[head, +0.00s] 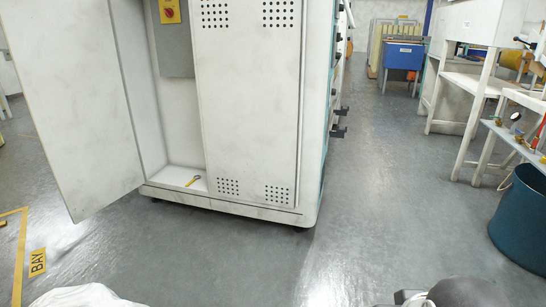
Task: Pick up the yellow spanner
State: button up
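The yellow spanner (192,181) is small in the head view. It lies on the white floor of the open cabinet (250,110), near the front edge of the left compartment. The left cabinet door (72,100) stands swung open to the left, so the spanner is in plain sight. My gripper cannot be made out in this view. White and dark grey rounded parts at the bottom edge seem to be my own body. Nothing is seen touching the spanner.
The grey floor (215,260) in front of the cabinet is clear. The open door juts out at left. A teal bin (520,220) and white workbench frames stand at right. A blue box (404,56) is far back. A yellow-marked BAY sign (38,262) lies on the floor.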

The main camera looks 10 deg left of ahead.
aim_at(193, 180)
jog(key=i+u, duration=0.75)
jog(key=i+l+u, duration=0.2)
jog(key=i+u, duration=0.2)
jog(key=i+l+u, duration=0.1)
jog(key=i+u, duration=0.15)
jog(key=i, duration=2.5)
